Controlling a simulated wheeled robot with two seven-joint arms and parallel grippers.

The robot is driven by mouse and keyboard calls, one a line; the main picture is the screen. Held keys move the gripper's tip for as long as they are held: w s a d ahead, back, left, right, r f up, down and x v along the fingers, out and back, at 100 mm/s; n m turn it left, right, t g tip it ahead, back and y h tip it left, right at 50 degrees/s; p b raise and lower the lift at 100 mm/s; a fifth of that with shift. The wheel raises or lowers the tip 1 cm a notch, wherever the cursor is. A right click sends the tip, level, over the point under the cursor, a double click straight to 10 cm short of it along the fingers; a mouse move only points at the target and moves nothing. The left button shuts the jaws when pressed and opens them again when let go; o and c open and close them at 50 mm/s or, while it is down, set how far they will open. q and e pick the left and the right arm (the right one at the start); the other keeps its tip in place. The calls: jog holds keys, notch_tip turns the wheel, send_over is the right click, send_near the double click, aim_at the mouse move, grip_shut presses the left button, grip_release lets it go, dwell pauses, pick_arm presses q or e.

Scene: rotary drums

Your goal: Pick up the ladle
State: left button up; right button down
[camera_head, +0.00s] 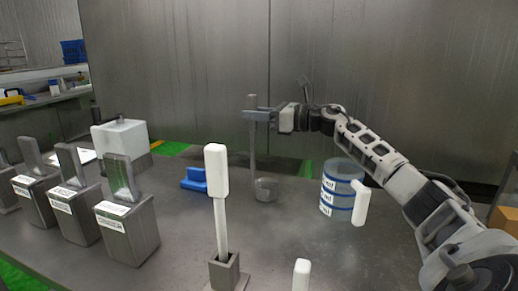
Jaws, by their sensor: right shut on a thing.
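The ladle (252,150) is a thin grey metal tool with an upright handle and a small round cup at its lower end. It is in the middle of the head view. My right gripper (256,115) comes in from the right and is shut on the upper part of the ladle's handle. The handle's tip shows above the fingers. The cup hangs low over the table; I cannot tell whether it touches the surface. My left gripper is not in view.
A clear jug (341,190) with blue bands stands right of the ladle. A white-handled tool (216,172) stands upright in a square holder (224,270) in front. Left are a blue block (194,181), a white box (120,136) and several metal bins (127,228). A metal wall (380,70) rises behind.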

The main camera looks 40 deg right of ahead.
notch_tip(320, 180, up, 10)
jog(key=shift+p, duration=0.9)
